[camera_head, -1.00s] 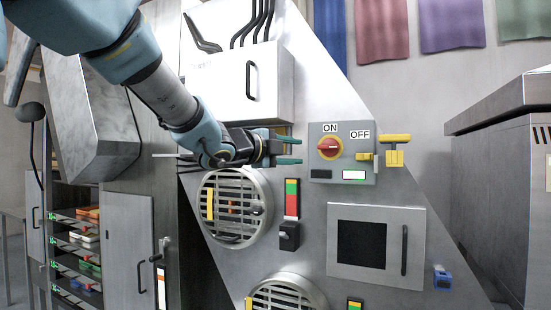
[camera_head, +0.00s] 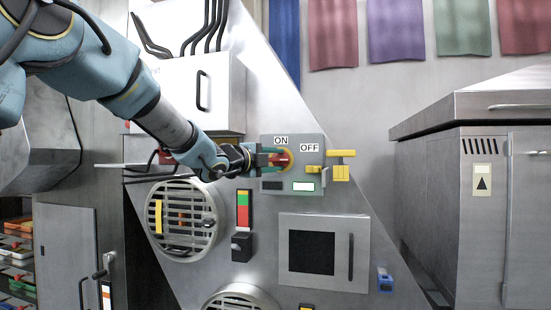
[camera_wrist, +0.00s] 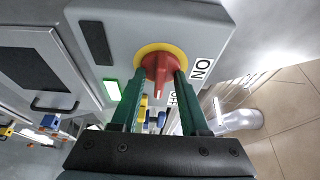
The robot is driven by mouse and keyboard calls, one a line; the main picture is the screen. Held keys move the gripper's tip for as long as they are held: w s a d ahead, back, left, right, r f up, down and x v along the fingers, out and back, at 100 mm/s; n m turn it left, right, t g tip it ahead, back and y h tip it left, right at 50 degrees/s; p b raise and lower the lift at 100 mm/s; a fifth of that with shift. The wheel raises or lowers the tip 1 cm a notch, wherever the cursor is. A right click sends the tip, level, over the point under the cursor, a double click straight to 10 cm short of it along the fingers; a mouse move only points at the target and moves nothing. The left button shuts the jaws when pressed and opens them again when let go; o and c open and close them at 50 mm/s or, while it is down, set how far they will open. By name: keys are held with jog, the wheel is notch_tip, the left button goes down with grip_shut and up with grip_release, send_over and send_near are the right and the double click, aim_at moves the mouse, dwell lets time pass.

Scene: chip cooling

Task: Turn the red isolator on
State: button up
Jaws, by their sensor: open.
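The red isolator knob (camera_head: 284,160) sits on a yellow ring on a grey panel (camera_head: 313,183), with an ON label above it and an OFF label to its upper right. In the wrist view the red knob (camera_wrist: 159,72) lies between the green fingertips of my gripper (camera_wrist: 158,88), its handle pointing toward the palm side of the picture. My gripper (camera_head: 272,160) is open, with one finger on each side of the knob; I cannot tell whether they touch it. The fingers partly hide the knob in the head view.
A yellow latch-like part (camera_head: 341,165) sticks out at the panel's right side. A lit green window (camera_head: 304,186) is below the knob. A round grille (camera_head: 183,222), a red-green indicator (camera_head: 243,212) and a square-windowed door (camera_head: 324,253) lie lower. A grey cabinet (camera_head: 450,200) stands right.

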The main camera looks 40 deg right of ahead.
grip_shut()
dwell(0.3)
dwell(0.3)
